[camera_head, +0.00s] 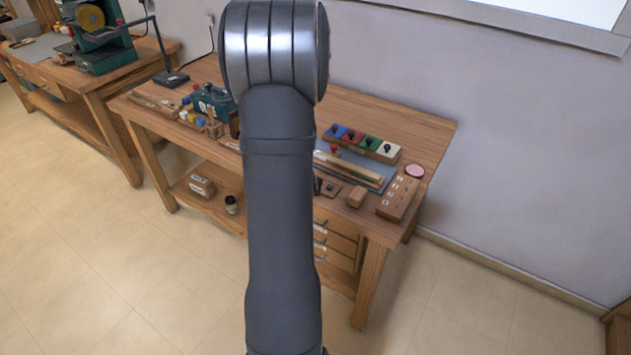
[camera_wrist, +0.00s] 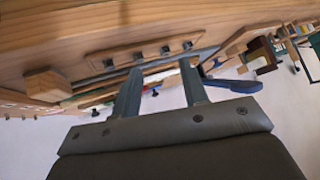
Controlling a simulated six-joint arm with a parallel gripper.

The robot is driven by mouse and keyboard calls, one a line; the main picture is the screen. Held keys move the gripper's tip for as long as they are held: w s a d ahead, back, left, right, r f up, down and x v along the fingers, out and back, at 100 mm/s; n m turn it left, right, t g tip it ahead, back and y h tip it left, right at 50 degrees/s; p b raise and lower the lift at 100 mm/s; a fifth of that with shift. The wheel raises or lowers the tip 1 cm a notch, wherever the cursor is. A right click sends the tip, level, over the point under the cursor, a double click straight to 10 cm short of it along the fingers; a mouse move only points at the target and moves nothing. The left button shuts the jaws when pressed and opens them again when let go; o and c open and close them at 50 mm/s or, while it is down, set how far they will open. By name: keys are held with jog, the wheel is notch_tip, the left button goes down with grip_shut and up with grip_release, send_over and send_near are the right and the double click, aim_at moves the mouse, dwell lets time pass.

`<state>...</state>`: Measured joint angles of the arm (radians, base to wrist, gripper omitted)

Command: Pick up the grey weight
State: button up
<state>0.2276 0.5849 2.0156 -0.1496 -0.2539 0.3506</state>
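I cannot make out a grey weight for certain in either view; my arm covers the middle of the workbench in the head view. In the wrist view my gripper (camera_wrist: 160,68) is open, with its two dark fingers apart and nothing visible held between them. The tabletop (camera_wrist: 60,22) shows beyond the fingertips, seen at a steep tilt. The row of coloured keys (camera_head: 362,143), blue, red, green and white with dark knobs, stands toward the back right of the bench.
A wooden block (camera_head: 356,197), a slotted wooden board (camera_head: 398,200) and a pink disc (camera_head: 414,171) sit at the bench's right end. A green machine (camera_head: 212,103) stands left of my arm. A dark jar (camera_head: 231,205) and a box (camera_head: 202,187) are on the lower shelf.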

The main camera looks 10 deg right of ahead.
notch_tip(320, 180, up, 11)
jog(key=w+m+g+h, duration=0.2)
jog(key=m+g, duration=0.2)
jog(key=g, duration=0.2)
jog(key=x, duration=1.7)
jog(key=shift+w, duration=0.2)
jog(key=shift+c, duration=0.4)
grip_shut()
